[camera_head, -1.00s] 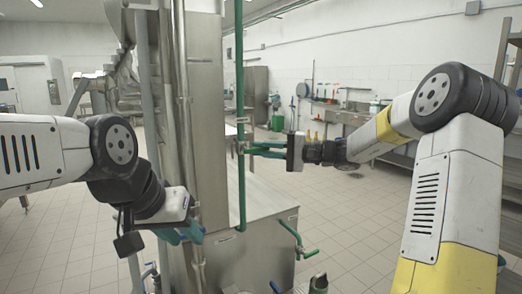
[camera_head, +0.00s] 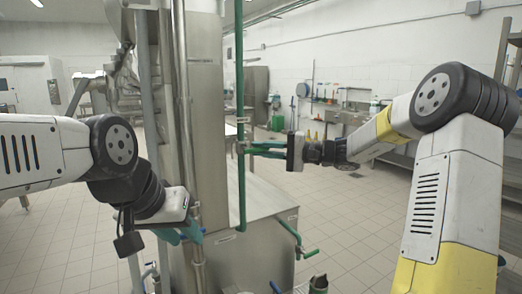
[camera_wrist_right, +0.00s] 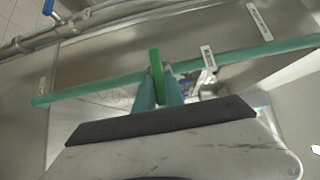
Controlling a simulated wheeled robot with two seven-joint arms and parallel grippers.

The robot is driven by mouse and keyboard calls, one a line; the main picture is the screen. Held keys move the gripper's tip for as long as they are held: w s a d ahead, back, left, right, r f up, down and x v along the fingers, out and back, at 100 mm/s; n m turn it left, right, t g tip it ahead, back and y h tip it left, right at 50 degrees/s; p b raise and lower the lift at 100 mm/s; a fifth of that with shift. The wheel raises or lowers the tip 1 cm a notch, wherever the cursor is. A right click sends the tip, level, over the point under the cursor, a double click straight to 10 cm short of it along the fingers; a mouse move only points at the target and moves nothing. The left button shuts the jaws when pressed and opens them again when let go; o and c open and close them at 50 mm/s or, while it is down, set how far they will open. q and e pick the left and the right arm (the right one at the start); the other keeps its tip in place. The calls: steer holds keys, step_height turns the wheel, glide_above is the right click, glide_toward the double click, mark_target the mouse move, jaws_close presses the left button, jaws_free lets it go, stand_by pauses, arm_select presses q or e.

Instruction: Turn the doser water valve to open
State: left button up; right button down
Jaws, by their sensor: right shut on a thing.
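A vertical green pipe (camera_head: 240,80) runs down the front of the steel machine. The green valve handle (camera_wrist_right: 156,66) stands out from this pipe, which crosses the right wrist view sideways. My right gripper (camera_head: 252,147) reaches the pipe from the right. Its two teal fingers are shut on the green handle, one on each side, as the right wrist view (camera_wrist_right: 158,82) shows. Part of the handle is hidden between the fingers. My left gripper (camera_head: 180,234) is low on the left beside the machine's pipes. Its teal fingers are partly hidden, and I cannot tell how far apart they are.
The steel machine (camera_head: 208,120) and its upright steel pipes stand between my arms. Open tiled floor (camera_head: 350,225) lies to the right. A sink counter (camera_head: 340,112) is along the back wall.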

stand_by(0.5)
steer(key=r+n+h, duration=0.1)
steer(key=n+h, duration=0.1)
steer(key=h, duration=0.1)
steer(key=shift+s+a+r+n, duration=0.1)
steer(key=shift+a+r+n, duration=0.05)
steer(key=shift+r+n, duration=0.25)
steer(key=h, duration=0.1)
steer(key=r+n+h, duration=0.1)
steer(key=a+n+h, duration=0.1)
steer(key=shift+s+r+h, duration=0.2)
steer(key=shift+s+h, duration=0.05)
steer(key=shift+h, duration=0.05)
steer(key=n+t+h, duration=0.1)
steer(key=s+a+r+n+h, duration=0.1)
steer(key=h, duration=0.1)
steer(key=shift+a+n+t+h, duration=0.2)
steer(key=shift+n+t+h, duration=0.1)
steer(key=shift+n+t, duration=0.1)
steer(key=shift+s+a+n+t+h, duration=0.2)
steer(key=shift+a+n+t+h, duration=0.25)
steer(key=shift+h, duration=0.55)
steer(key=shift+n+t+h, duration=0.25)
steer(key=shift+h, duration=0.05)
steer(key=shift+s, duration=0.1)
steer(key=c, duration=1.4)
jaws_free()
steer(key=shift+a, duration=0.1)
steer(key=shift+c, duration=0.2)
